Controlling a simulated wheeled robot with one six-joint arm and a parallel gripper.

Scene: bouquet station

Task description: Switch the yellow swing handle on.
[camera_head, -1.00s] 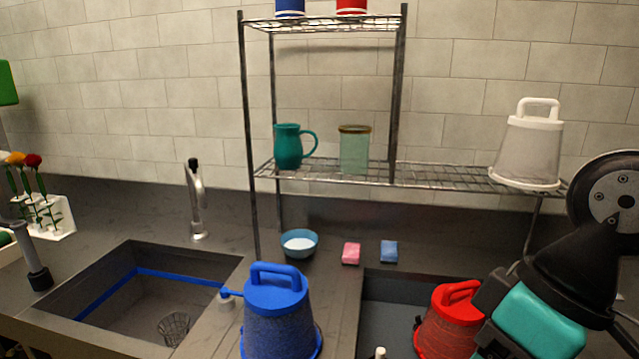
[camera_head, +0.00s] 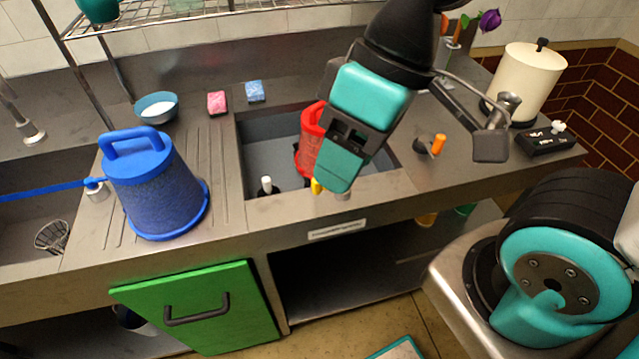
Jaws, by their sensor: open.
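A small yellow piece (camera_head: 316,187), likely the end of the yellow swing handle, shows at the front edge of the right-hand sink basin. The rest of it is hidden behind my gripper, so I cannot tell its angle. A bit of grey metal (camera_head: 343,195) shows beside it. My gripper (camera_head: 338,172), teal and dark grey, is open and points down over the front right of the basin. It overlaps the yellow piece in the picture; I cannot tell whether they touch.
A red bucket-like strainer (camera_head: 309,140) stands in the basin just behind my gripper. A blue one (camera_head: 155,185) stands on the drainboard at the left, near a blue bar (camera_head: 40,190). A small orange handle (camera_head: 438,145) and a grey metal arm (camera_head: 470,100) are at the right.

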